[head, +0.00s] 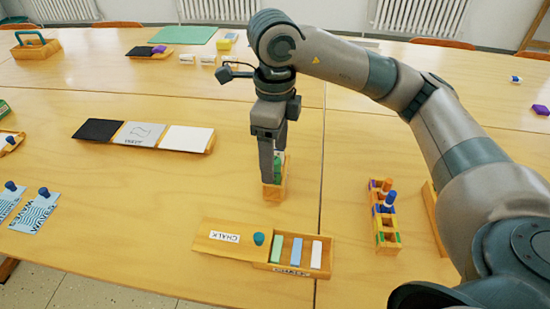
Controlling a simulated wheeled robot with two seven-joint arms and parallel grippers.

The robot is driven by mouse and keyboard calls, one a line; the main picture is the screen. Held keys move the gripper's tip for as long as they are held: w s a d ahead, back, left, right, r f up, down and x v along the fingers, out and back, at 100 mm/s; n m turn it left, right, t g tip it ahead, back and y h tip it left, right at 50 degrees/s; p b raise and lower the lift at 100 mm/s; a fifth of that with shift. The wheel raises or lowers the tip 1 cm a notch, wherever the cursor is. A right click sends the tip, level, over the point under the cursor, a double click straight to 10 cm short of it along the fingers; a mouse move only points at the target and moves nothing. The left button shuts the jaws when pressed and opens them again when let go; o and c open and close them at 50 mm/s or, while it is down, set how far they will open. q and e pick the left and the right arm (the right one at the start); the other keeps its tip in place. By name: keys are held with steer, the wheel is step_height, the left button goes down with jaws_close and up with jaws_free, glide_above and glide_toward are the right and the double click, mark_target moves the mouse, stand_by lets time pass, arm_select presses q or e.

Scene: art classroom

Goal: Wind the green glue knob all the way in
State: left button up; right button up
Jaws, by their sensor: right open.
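A green glue knob (277,168) shows only in part, in a small wooden holder (274,190) near the middle of the table. A bit of white shows just above the green. My right gripper (272,170) points straight down over the holder from above. It is open, with its fingers at the knob, one in front of it and hiding much of it. I cannot tell whether the fingers touch the knob. My left gripper is not in view.
A wooden chalk box (212,246) with its lid slid left lies in front of the holder. A wooden rack (387,247) with coloured pegs stands to the right. A panel tray (211,146) lies to the left. The table between them is clear.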

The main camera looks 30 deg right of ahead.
stand_by(0.6)
steer(key=m, duration=0.5)
steer(key=m+p, duration=0.1)
steer(key=m, duration=0.5)
steer(key=shift+m, duration=0.3)
steer(key=shift+s, duration=0.1)
stand_by(0.3)
steer(key=c, duration=1.5)
